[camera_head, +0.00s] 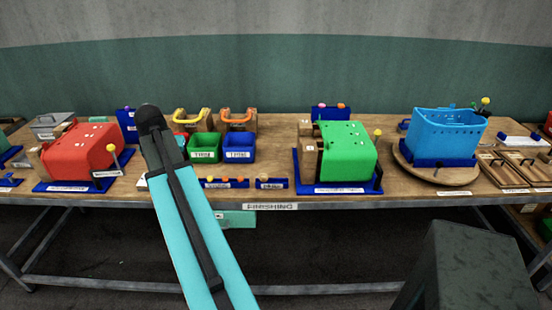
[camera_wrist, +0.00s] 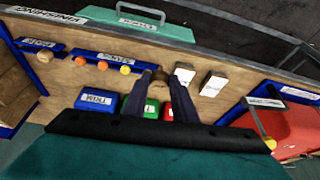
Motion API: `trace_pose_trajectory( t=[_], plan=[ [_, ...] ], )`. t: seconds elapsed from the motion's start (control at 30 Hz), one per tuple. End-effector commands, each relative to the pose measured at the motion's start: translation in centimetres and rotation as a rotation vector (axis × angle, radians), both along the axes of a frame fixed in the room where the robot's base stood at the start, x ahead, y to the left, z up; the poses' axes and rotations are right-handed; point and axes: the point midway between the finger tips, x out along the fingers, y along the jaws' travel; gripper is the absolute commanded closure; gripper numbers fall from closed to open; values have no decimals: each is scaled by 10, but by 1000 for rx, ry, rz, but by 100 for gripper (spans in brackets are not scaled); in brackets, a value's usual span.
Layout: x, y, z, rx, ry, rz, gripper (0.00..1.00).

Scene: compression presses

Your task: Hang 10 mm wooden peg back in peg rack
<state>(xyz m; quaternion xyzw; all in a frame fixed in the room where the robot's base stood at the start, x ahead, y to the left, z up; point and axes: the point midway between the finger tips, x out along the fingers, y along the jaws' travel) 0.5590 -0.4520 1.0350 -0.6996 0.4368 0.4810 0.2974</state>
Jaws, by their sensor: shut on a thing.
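My gripper (camera_wrist: 161,76) is shut on a brown wooden piece (camera_wrist: 159,88), which looks like the peg, seen nearly end-on between the fingertips over the bench. Its far end and any label cannot be made out. In the head view my arm hides the gripper. A blue rack (camera_head: 240,183) with several orange and yellow round-ended pegs stands at the bench's front edge; it also shows left of the gripper in the wrist view (camera_wrist: 84,54). A smaller blue rack (camera_head: 279,184) beside it holds a tan peg (camera_wrist: 43,57). The labels on both are too small to read.
Green (camera_head: 204,155) and blue (camera_head: 239,155) bins stand behind the racks. A red press (camera_head: 75,155) stands left, a green press (camera_head: 345,155) right, and a blue tub (camera_head: 445,135) further right. Two white pieces (camera_wrist: 213,84) lie near the gripper.

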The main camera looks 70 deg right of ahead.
Motion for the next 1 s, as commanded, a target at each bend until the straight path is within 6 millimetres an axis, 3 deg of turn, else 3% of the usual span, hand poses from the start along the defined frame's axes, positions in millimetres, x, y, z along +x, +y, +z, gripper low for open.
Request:
trace_pose_trajectory(
  t=[0.2, 0.5, 0.8, 1.0],
  plan=[
    [-54, -61, -5, -3, 1, -183, 97],
    [-138, -130, -11, -10, 1, -429, 97],
    [-230, -185, -17, -20, 1, -671, 97],
    [-275, -205, -20, -27, 1, -782, 97]
  ],
)
